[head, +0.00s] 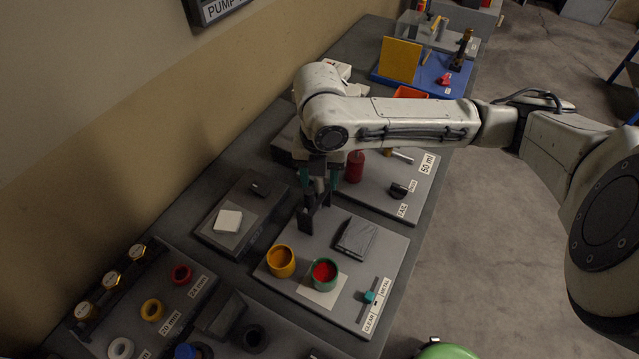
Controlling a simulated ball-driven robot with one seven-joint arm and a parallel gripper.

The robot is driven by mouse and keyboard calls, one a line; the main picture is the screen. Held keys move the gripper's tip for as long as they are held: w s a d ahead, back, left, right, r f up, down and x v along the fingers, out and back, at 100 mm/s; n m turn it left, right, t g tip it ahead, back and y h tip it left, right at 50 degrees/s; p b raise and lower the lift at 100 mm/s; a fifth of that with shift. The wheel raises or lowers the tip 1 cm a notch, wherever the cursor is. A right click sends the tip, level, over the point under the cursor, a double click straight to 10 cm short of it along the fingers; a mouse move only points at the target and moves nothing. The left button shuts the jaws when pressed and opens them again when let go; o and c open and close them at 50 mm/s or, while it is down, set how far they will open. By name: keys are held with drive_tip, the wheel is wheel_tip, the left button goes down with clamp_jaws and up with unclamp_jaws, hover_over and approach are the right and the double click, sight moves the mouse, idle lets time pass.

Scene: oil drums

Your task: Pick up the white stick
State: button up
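A small pale, whitish stick (402,156) lies on the grey board marked "50 ml", to the right of the red cylinder; it may be the white stick, but it is too small to be sure. My gripper (318,193) points down over the back left part of the board with the cups, left of the stick and apart from it. Its two teal fingers show with dark and grey shapes between and below them. I cannot tell whether the fingers hold anything.
A yellow cup (281,261) and a green cup with red inside (324,272) stand in front of my gripper. A dark grey block (356,238) lies right of it. A red cylinder (354,166) stands behind. A white block (228,220) sits on the left board. The wall borders the left.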

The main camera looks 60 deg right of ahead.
clamp_jaws()
drive_tip(key=shift+r, duration=0.1)
idle(0.3)
